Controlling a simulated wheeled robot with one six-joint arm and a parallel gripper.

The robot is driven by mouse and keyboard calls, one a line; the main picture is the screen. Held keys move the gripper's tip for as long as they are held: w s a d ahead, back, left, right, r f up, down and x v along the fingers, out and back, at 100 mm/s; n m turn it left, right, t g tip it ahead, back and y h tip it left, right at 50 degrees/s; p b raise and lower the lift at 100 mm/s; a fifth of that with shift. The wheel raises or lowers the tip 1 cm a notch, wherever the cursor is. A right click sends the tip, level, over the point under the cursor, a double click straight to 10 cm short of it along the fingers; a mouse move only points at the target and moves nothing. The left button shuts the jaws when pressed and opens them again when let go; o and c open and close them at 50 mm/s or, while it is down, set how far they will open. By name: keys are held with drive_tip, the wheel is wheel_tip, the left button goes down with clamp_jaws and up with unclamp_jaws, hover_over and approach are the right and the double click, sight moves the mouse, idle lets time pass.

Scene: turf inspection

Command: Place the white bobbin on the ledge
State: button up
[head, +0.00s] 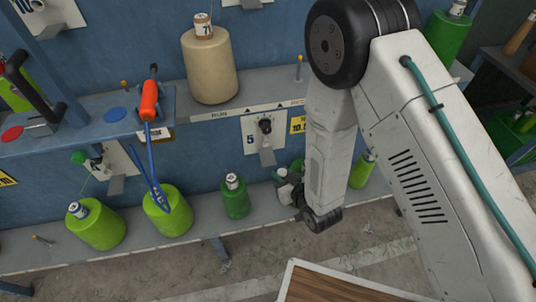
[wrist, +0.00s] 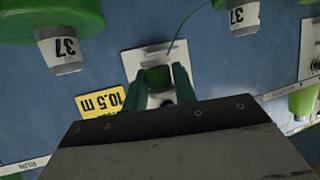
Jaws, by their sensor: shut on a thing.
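My gripper (head: 290,186) is low in front of the blue wall in the head view, largely hidden behind my arm. In the wrist view its green fingers (wrist: 163,88) are closed around a small pale thing, the white bobbin (wrist: 161,99), mostly hidden by my gripper body. A grey upper ledge (head: 270,88) runs along the wall and carries a tall beige cone (head: 209,66). A lower ledge (head: 275,206) carries several green cones. I cannot tell which ledge is meant.
A small green cone (head: 235,198) stands left of my gripper; a larger one (head: 168,212) is beyond it. A lever plate (head: 264,137) and yellow sign (head: 298,124) are on the wall above. A wooden surface (head: 330,286) is at the bottom. An orange-handled tool (head: 149,100) stands left.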

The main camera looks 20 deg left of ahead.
sight(268, 159)
drive_tip(key=w+a, duration=0.7)
drive_tip(key=shift+a, duration=0.15)
drive_tip(key=shift+s+f, duration=0.1)
drive_tip(key=shift+f, duration=0.25)
drive_tip(key=shift+f, duration=0.15)
drive_tip(key=o, duration=0.9)
drive_tip(key=shift+o, duration=0.2)
